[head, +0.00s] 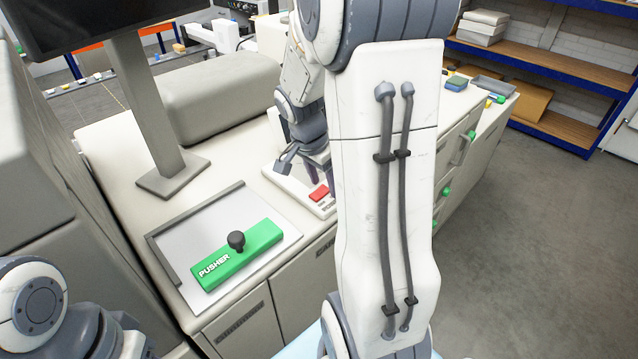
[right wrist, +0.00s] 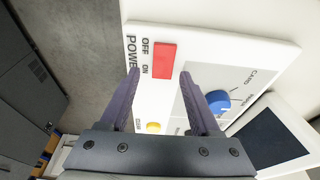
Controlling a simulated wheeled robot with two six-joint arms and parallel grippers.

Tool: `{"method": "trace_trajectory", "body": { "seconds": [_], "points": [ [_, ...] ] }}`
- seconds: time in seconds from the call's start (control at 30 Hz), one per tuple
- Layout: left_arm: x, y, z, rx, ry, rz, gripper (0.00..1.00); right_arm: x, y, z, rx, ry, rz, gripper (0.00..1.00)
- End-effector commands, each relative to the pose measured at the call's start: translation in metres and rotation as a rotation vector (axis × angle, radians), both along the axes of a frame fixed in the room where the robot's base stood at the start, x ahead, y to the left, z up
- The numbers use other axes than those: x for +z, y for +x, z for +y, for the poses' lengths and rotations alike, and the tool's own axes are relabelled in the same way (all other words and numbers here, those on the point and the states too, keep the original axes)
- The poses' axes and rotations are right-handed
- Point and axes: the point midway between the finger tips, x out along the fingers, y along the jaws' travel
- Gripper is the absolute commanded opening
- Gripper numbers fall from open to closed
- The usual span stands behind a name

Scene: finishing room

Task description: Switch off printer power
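The red power switch (head: 320,193) sits on the white printer control panel (head: 291,187), partly hidden behind my right arm in the head view. In the right wrist view the red switch (right wrist: 164,60) lies beside the printed words OFF, ON and POWER on the panel (right wrist: 215,38). Which way the switch is set I cannot tell. My right gripper (right wrist: 159,74) is open and empty. Its fingertips appear on either side of the switch's lower end; contact cannot be made out. The gripper also shows above the panel in the head view (head: 304,168). My left gripper is out of view.
A blue knob (right wrist: 222,103) and a yellow button (right wrist: 153,127) are on the same panel. A green block marked PUSHER (head: 235,262) with a black knob lies on a light plate left of the panel. A monitor stand (head: 145,110) rises behind it. Open floor lies right.

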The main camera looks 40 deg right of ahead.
Motion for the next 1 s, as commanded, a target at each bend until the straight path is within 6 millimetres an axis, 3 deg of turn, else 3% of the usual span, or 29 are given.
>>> {"method": "trace_trajectory", "body": {
  "seconds": [0.37,0.8,1.0],
  "points": [
    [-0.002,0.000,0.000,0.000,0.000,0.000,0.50,0.010,0.002,0.002,0.001,-0.002,-0.007,0.62],
    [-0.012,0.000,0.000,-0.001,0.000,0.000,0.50,0.086,-0.001,0.023,0.002,-0.002,-0.006,0.62],
    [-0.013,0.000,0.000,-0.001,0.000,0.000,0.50,0.100,-0.002,0.027,0.001,0.000,-0.003,0.62]
  ]
}}
